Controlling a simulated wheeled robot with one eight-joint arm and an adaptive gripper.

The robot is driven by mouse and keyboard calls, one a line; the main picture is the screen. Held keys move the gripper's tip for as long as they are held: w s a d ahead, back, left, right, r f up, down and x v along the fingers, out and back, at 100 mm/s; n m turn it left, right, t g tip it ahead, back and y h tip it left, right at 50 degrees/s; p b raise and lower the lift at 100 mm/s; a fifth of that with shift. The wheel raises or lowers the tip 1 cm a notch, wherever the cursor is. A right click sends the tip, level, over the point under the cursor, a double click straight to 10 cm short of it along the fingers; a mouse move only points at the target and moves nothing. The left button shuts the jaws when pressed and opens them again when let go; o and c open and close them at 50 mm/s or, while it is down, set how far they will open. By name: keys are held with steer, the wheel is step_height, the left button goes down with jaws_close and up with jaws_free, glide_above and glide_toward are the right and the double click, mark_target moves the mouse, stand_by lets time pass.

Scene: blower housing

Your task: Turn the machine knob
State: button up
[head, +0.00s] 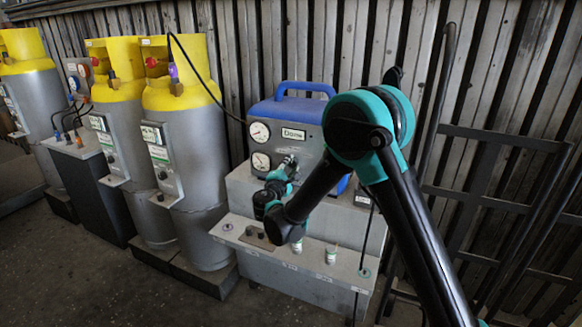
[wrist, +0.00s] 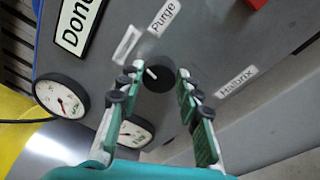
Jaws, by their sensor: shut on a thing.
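The machine (head: 268,112) is a grey box with a blue top and handle, standing on a grey cabinet, its front panel facing me. In the wrist view a black round knob (wrist: 159,80) with a white pointer mark sits on the grey panel (wrist: 210,35), near the "Purge" label (wrist: 165,16). My gripper (wrist: 157,77) has one finger on each side of this knob and is shut on it. In the head view my gripper (head: 287,165) is at the machine's front and hides the knob.
Two gauges (head: 259,132) are on the panel's left side. Grey gas cylinders (head: 190,135) with yellow tops stand to the left, and a hose runs from one to the machine. Small bottles (head: 331,255) stand on the cabinet's lower ledge. A dark metal rack (head: 490,205) is at the right.

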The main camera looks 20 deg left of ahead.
steer(key=shift+f+m+t+h, duration=0.1)
steer(key=shift+m+t+h, duration=0.15)
steer(key=shift+m, duration=2.4)
steer(key=shift+f+m+t+h, duration=0.15)
steer(key=shift+m+h, duration=0.1)
steer(key=shift+m, duration=2.4)
steer(key=o, duration=1.2)
steer(key=shift+c, duration=0.2)
steer(key=s+f, duration=0.1)
steer(key=s, duration=1.1)
steer(key=shift+a, duration=0.2)
